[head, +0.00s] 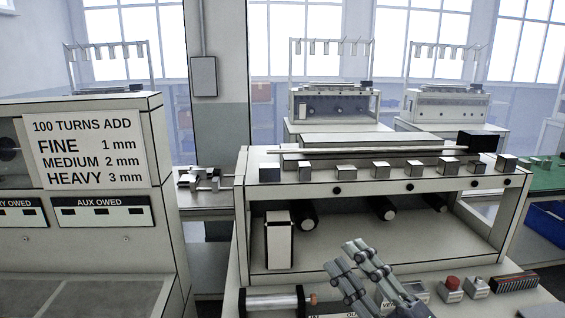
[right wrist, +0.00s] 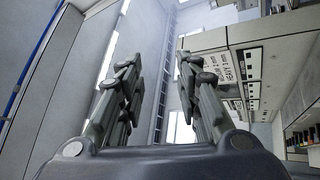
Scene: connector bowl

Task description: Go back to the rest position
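My right gripper (head: 343,257) shows at the bottom centre of the head view, in front of the cream bench machine (head: 480,258). Its fingers point up and to the left. In the right wrist view the two fingers (right wrist: 156,62) stand well apart with nothing between them, so it is open and empty. It covers part of the machine's front panel, where the lettering is partly hidden. My left gripper and arm are not in view. No connector or bowl can be made out.
A cabinet with a "100 TURNS ADD" sign (head: 92,150) stands at left. Metal blocks (head: 347,171) line the machine's upper ledge. A red button (head: 452,283) and a cylinder (head: 272,301) are near the gripper. A green-topped table (head: 545,178) is at far right.

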